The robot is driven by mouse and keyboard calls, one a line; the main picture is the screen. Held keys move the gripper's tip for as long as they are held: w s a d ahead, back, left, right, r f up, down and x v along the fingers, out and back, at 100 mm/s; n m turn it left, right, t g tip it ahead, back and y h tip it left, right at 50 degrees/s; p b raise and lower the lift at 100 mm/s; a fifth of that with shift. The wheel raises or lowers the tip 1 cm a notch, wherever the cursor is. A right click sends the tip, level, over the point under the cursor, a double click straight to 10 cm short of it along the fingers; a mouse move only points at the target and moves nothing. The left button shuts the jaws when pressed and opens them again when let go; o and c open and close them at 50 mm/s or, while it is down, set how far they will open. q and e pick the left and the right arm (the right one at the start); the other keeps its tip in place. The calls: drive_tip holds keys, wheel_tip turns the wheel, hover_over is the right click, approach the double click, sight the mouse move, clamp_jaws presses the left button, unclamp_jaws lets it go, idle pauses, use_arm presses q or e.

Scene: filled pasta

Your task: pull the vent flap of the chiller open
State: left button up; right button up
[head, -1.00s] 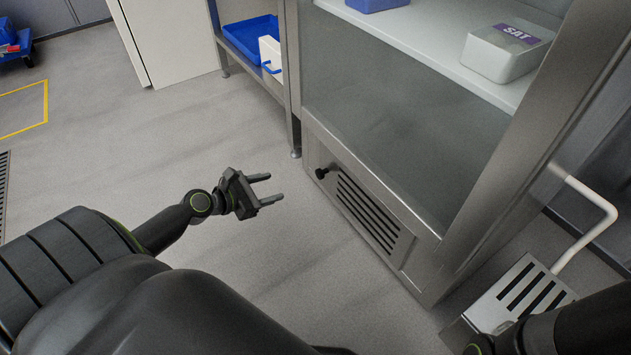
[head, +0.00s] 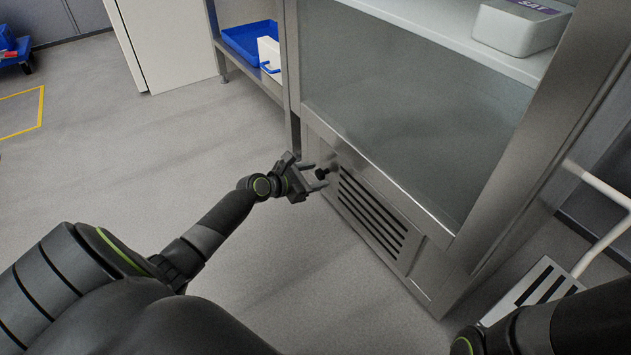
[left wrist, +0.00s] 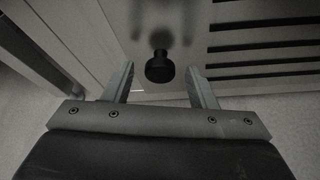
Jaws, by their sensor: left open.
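The chiller (head: 440,232) is a steel cabinet with a glass front. Its vent flap (head: 375,222) is a slotted panel low on the front, and it looks shut. A black knob (head: 322,172) sticks out at the flap's upper left; the knob (left wrist: 159,67) also shows in the left wrist view, with slots to its right. My left gripper (head: 318,179) is open at the knob. In the left wrist view, the left gripper's fingers (left wrist: 160,85) stand either side of the knob's line, with the knob just beyond or between the tips; contact is not visible. My right gripper is out of view.
A steel rack with a blue tray (head: 248,40) stands left of the chiller. A white tube frame (head: 600,245) and a slotted steel step (head: 540,290) are at the right. The floor (head: 150,150) left of the chiller is clear.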

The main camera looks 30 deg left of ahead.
use_arm(q)
drive_tip(key=shift+w+d+f, duration=0.1)
drive_tip(key=shift+w+f, duration=0.05)
drive_tip(key=shift+w, duration=0.25)
clamp_jaws()
